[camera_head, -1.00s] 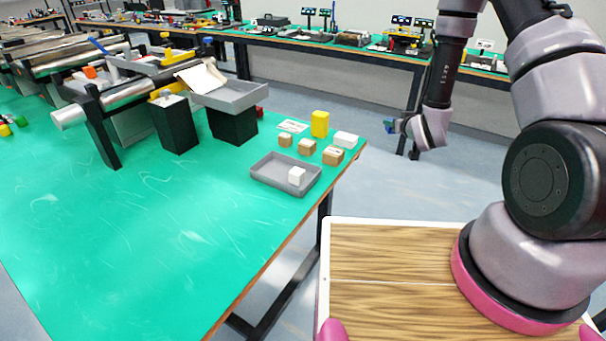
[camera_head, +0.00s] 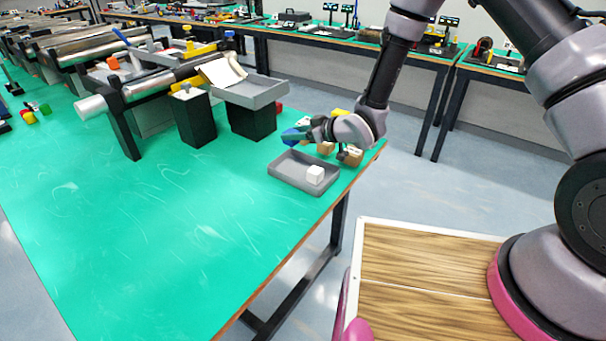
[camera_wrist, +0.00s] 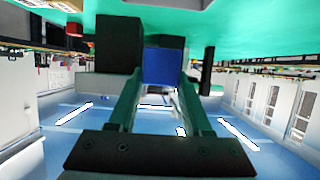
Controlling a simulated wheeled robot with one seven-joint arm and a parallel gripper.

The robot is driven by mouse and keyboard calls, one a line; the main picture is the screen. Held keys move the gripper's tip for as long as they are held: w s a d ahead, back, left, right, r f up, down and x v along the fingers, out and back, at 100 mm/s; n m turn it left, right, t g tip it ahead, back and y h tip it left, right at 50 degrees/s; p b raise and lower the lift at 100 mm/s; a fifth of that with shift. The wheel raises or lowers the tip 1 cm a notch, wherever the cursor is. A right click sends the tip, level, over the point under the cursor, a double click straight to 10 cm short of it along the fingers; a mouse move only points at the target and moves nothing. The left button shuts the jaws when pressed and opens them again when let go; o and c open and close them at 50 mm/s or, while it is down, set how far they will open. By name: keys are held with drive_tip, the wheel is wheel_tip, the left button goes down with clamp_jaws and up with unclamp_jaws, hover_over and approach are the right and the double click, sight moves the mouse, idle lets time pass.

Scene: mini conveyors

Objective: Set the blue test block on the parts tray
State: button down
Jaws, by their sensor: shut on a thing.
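My gripper (camera_head: 301,136) is above the green table, over the far side of the grey parts tray (camera_head: 280,176). It is shut on the blue test block (camera_head: 289,138), which sticks out to the left of the fingers in the head view. In the wrist view the blue block (camera_wrist: 163,66) shows between the two green fingers (camera_wrist: 160,100). The tray lies near the table's right edge and holds a white block (camera_head: 315,175) toward its front right. My wrist hides part of the area behind the tray.
A grey raised bin (camera_head: 262,93) on a black stand (camera_head: 250,122) is at the back left. The table (camera_head: 150,235) is clear left of the tray.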

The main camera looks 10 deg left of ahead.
wheel_tip(320, 180, down, 10)
drive_tip(key=shift+w, duration=0.1)
idle(0.4)
drive_tip(key=shift+f, duration=0.1)
drive_tip(key=shift+c, duration=1.7)
unclamp_jaws()
